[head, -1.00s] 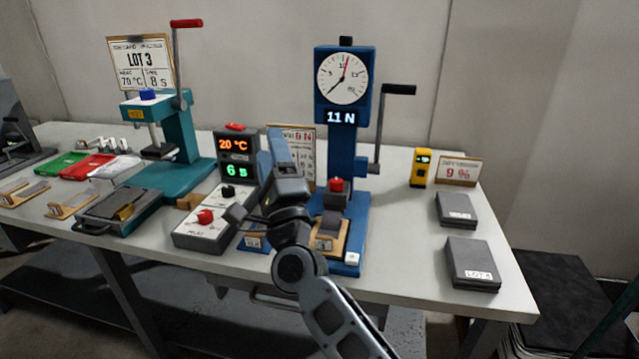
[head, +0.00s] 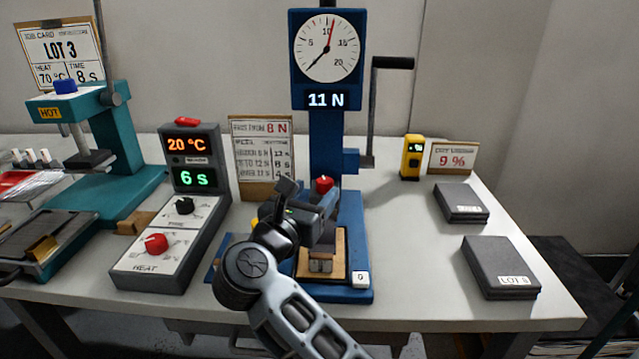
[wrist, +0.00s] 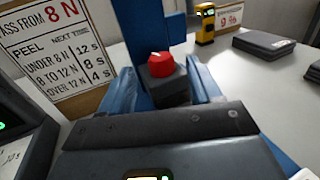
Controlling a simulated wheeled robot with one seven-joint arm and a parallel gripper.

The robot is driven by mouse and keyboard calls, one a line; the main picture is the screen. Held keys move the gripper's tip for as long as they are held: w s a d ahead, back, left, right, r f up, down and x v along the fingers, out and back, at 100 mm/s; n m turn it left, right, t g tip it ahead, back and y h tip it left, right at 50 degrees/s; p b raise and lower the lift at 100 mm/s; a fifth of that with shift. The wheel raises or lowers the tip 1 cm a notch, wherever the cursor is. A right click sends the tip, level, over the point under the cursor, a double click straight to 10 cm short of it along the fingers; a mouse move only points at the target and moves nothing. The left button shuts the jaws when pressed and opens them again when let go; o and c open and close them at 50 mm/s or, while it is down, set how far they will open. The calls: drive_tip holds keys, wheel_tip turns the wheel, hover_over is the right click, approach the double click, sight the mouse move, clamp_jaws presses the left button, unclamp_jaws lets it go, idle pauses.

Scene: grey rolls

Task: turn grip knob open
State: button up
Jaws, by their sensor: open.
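The grip knob (head: 323,184) is red and sits on a dark block on the blue peel tester (head: 326,140). In the wrist view the knob (wrist: 160,63) is near the middle, in plain sight. My gripper (head: 322,203) is just in front of it and hides part of the tester's lower part in the head view. In the wrist view my gripper (wrist: 163,82) is open, with its blue fingers to the left and right of the knob. The knob appears beyond the dark gripper body; I cannot tell whether the fingers touch it.
A control box (head: 170,240) with a red and a black knob stands left of my arm. A sign (head: 262,150) stands behind it. The tester's crank (head: 385,63) rises at the right. A yellow meter (head: 411,158) and dark slabs (head: 500,266) are farther right.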

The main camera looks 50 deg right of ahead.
sight(322, 185)
drive_tip(key=shift+x, duration=2.2)
drive_tip(key=c, duration=1)
drive_tip(key=shift+c, duration=0.2)
